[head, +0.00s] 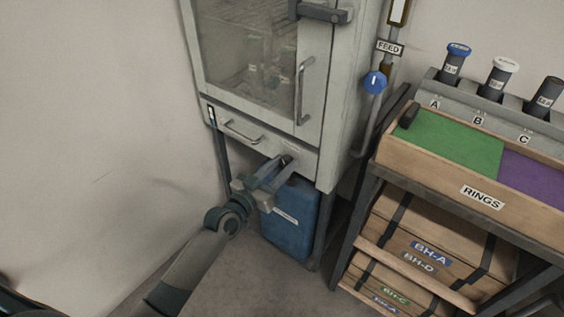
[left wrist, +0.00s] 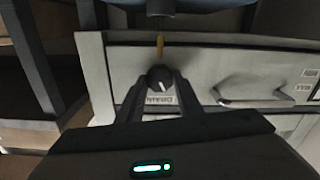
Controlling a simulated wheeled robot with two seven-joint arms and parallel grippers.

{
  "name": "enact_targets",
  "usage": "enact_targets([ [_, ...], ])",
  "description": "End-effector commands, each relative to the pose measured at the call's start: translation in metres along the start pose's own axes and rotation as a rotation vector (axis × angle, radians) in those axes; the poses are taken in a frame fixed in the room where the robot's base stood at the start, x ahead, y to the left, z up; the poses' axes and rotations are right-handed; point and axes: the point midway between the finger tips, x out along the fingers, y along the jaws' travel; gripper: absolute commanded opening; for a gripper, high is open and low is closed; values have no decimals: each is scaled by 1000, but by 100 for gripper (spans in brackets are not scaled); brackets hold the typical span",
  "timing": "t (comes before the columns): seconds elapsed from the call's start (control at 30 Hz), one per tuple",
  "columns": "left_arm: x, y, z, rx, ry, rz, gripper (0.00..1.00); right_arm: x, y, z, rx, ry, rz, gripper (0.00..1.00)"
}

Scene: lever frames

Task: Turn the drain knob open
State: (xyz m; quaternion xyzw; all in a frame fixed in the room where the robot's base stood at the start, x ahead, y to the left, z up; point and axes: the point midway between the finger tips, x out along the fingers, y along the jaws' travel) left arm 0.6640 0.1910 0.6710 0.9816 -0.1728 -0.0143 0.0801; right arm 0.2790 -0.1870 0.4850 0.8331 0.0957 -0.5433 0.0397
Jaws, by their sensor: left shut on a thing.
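The drain knob (left wrist: 160,78) is a dark round knob with a white mark, on the pale lower front panel of the cabinet. A label reading DRAIN (left wrist: 160,99) is beside it in the left wrist view. My left gripper (head: 283,163) reaches the panel in the head view; its fingers (left wrist: 158,84) are on both sides of the knob in the left wrist view and shut on it. In the head view the gripper largely hides the knob. A brass-coloured pipe (left wrist: 160,45) shows beyond the knob. My right gripper is not in view.
A blue container (head: 290,222) stands under the cabinet (head: 327,150). A drawer handle (head: 240,132) is left of the gripper and a door handle (head: 303,90) above. At right stands a rack with a wooden RINGS tray (head: 440,180) and crates (head: 420,235). Floor is clear in front.

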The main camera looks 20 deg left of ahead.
Motion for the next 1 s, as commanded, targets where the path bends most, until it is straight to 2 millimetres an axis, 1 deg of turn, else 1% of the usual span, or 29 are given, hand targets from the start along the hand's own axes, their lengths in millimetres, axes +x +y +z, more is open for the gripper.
enact_targets([
  [0.03, 0, 0, -3, -44, -1, 0, 10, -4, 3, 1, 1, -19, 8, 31],
  [0.3, 0, -1, -2, -299, -1, 0, 10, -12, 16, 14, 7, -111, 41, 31],
  [0.6, 0, -2, -1, -527, 0, 0, 10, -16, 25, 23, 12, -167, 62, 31],
  [0.8, 0, -2, 0, -608, 1, 0, 10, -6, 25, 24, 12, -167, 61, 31],
  [1.0, 0, -2, 0, -638, 2, 0, 10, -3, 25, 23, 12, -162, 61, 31],
])
